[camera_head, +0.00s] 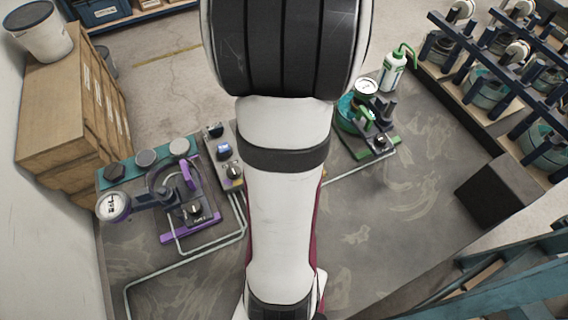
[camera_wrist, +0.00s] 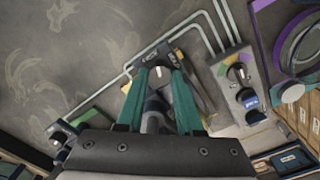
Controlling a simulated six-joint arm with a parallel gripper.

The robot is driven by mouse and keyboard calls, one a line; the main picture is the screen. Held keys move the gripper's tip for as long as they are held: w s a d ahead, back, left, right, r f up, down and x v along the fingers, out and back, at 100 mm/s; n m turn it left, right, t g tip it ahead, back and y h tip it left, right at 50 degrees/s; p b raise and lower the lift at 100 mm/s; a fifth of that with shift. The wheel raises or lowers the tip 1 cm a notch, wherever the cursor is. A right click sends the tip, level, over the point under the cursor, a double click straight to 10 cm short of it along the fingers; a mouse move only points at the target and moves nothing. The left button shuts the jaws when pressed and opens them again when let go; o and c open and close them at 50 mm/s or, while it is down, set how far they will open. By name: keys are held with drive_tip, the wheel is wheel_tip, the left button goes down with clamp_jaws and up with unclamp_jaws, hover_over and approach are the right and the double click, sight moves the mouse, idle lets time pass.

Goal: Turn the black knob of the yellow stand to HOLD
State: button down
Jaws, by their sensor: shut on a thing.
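The yellow stand (camera_wrist: 179,54) shows in the wrist view as a small yellow part beside a dark base plate, beyond my fingertips. Its black knob (camera_wrist: 158,73), with a pale pointer mark, sits between the tips of my two teal fingers. My gripper (camera_wrist: 160,69) is shut on this knob. The fingers and palm cover much of the stand. No HOLD label is readable, so I cannot tell the knob's setting. In the head view my arm hides the stand and the gripper.
A purple stand (camera_head: 190,237) with a gauge is at left in the head view. Next to it is a grey control box (camera_head: 224,160) with knobs. A green stand (camera_head: 376,150) and a green-capped bottle (camera_head: 392,72) are at right.

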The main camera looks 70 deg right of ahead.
drive_tip(key=m, duration=0.5)
drive_tip(key=shift+m, duration=0.3)
drive_tip(key=m, duration=0.4)
drive_tip(key=shift+s+m, duration=0.1)
drive_tip(key=shift+m, duration=0.3)
drive_tip(key=c, duration=0.5)
unclamp_jaws()
drive_tip(key=shift+c, duration=0.2)
